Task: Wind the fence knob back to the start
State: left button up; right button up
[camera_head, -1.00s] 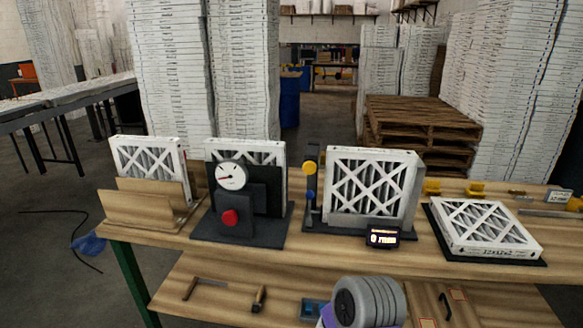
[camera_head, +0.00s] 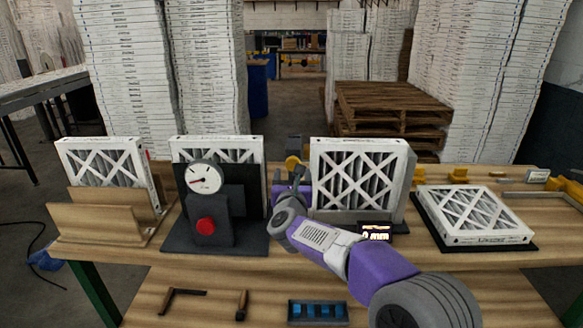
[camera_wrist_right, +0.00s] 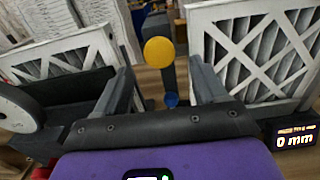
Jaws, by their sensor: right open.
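A dark post carries a yellow knob (camera_head: 292,162) at its top and a smaller blue knob (camera_wrist_right: 171,99) lower down; I cannot tell which is the fence knob. A framed filter (camera_head: 357,185) stands upright in the fixture right of the post. A small display (camera_wrist_right: 294,139) reads 0 mm in the wrist view. My right gripper (camera_wrist_right: 162,82) is open, with the post and both knobs showing between its fingers, apparently untouched. In the head view my right gripper (camera_head: 291,188) hides the lower post and the blue knob. My left gripper is out of view.
A black gauge stand (camera_head: 212,243) with a red button is left of the post, with a filter behind it. A wooden rack (camera_head: 103,221) holds another filter at far left. One filter (camera_head: 473,213) lies flat at right. Tools lie on the lower shelf.

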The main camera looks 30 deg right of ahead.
aim_at(293, 166)
jog(key=shift+x, duration=2.8)
jog(key=shift+a, duration=0.1)
jog(key=c, duration=1)
jog(key=shift+c, duration=0.2)
jog(key=shift+n, duration=0.3)
